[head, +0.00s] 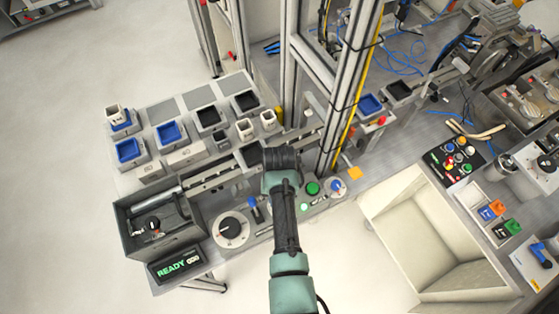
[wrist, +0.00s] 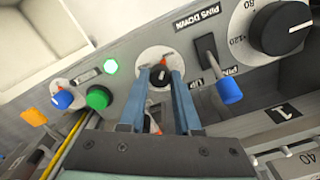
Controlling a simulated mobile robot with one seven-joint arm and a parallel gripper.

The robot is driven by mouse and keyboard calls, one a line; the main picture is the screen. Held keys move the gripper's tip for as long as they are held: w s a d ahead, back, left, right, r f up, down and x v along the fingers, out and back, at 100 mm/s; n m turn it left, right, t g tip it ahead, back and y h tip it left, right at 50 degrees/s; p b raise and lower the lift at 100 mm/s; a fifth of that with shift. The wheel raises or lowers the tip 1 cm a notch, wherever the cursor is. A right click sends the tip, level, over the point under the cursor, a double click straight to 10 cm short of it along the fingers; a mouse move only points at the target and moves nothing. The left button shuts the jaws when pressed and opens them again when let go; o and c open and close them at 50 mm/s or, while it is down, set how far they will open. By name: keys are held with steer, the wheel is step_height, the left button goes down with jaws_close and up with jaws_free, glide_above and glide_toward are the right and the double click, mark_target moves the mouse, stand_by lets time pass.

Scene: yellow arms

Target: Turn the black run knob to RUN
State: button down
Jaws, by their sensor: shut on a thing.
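The black run knob (wrist: 160,78) sits on a round white plate on the grey panel in the wrist view. A small orange-red mark shows at its top edge in that view. The two blue-grey fingers of my gripper (wrist: 160,74) reach to the plate, one on each side of the knob, and are shut on it. Any RUN lettering on the plate is too small or covered to read. In the head view my arm covers the knob and fingertips; only the dark wrist end (head: 281,158) shows over the bench.
Beside the knob are a lit green button (wrist: 110,66), a green button (wrist: 98,97), a blue knob (wrist: 63,99) and a blue-tipped PINS DOWN/UP lever (wrist: 228,90). A large black dial (wrist: 281,27) lies farther right. The head view shows a READY display (head: 178,264) and a metal frame post (head: 350,90).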

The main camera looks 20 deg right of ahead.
steer(key=shift+m, duration=0.6)
steer(key=c, duration=0.6)
jaws_free()
steer(key=shift+r, duration=0.1)
step_height(320, 180, up, 13)
steer(key=b, duration=0.1)
steer(key=shift+b, duration=0.35)
